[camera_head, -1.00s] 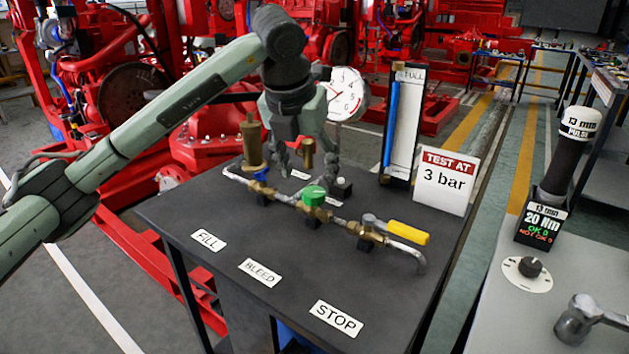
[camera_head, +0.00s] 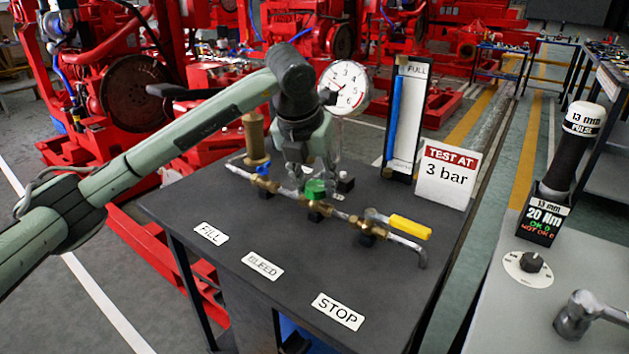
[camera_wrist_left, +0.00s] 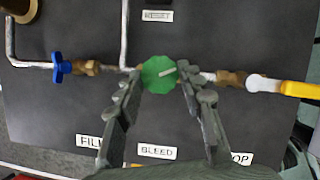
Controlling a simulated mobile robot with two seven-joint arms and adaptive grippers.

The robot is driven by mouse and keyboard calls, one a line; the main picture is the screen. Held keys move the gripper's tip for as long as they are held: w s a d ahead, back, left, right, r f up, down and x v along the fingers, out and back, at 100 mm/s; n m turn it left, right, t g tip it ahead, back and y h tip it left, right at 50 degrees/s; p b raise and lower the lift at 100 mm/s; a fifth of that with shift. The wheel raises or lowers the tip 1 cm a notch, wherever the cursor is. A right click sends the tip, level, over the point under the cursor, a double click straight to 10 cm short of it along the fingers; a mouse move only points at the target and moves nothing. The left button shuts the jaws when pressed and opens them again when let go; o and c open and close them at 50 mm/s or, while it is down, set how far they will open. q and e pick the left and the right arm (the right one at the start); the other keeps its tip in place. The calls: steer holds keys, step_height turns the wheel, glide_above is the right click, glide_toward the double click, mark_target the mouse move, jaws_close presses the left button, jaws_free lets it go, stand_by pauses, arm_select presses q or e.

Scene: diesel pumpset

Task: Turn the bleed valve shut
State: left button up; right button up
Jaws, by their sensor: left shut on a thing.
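The bleed valve is a green round knob (camera_head: 316,187) on the brass fitting in the middle of the pipe run. The same green knob (camera_wrist_left: 158,76) shows in the left wrist view, with a pale line on its top slanting up to the right. My left gripper (camera_head: 312,180) reaches down from above, its fingers at the knob. In the left wrist view my left gripper (camera_wrist_left: 160,79) has one finger on each side of the knob, shut on it. The gripper partly hides the knob's far side in the head view. My right gripper is out of view.
A blue fill valve (camera_wrist_left: 62,68) sits left of the knob, and a yellow-handled stop valve (camera_head: 408,227) sits right. Behind stand a brass cylinder (camera_head: 255,140), a pressure gauge (camera_head: 343,88), a level tube (camera_head: 406,115) and a TEST AT 3 bar sign (camera_head: 447,177). The table front holds only flat labels.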

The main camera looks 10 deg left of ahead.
arm_select(q)
steer(key=shift+c, duration=1.3)
